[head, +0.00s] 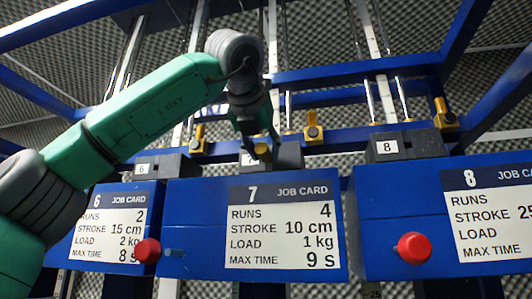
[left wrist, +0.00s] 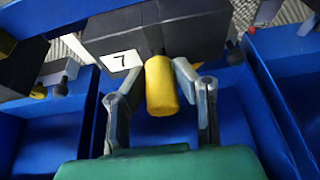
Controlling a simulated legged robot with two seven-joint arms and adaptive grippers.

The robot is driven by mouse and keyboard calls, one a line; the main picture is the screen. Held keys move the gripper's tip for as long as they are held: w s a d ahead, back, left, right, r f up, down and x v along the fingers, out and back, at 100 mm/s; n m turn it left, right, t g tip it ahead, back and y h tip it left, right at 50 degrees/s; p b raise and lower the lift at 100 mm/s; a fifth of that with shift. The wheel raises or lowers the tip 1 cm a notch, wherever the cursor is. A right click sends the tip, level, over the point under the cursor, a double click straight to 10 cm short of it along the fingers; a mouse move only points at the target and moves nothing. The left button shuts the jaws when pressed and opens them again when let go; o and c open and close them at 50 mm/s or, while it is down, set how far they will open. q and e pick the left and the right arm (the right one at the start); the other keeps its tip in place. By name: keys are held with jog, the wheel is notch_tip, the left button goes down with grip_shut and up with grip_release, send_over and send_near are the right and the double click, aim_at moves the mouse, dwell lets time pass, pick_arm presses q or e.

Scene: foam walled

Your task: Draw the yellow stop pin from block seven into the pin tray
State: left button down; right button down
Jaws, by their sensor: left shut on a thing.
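The yellow stop pin (left wrist: 162,86) points out from the front of block seven (left wrist: 150,42), a dark block with a white "7" label. My left gripper (left wrist: 162,88) is shut on the pin, one finger on each side of it. In the head view my left gripper (head: 258,142) reaches down in front of block seven (head: 288,155), and the yellow pin's end (head: 262,152) shows between its fingers. I cannot tell how deep the pin sits in the block. No tray is clearly recognisable as the pin tray. My right gripper is not in view.
A blue box with the job card 7 (head: 285,225) stands below block seven. Block six (head: 160,167) and block eight (head: 405,146) stand on either side, with other yellow pins nearby. Red buttons (head: 413,248) jut from the boxes. Blue frame bars (head: 360,70) cross behind.

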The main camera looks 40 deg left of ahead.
pick_arm(q)
jog(key=shift+s+d+f, duration=0.2)
jog(key=shift+d+f, duration=0.05)
jog(key=s+d+b, duration=0.4)
jog(key=s+d, duration=0.2)
jog(key=s, duration=0.5)
jog(key=shift+r, duration=0.15)
dwell(1.8)
dwell(0.4)
jog(key=shift+w+a, duration=0.1)
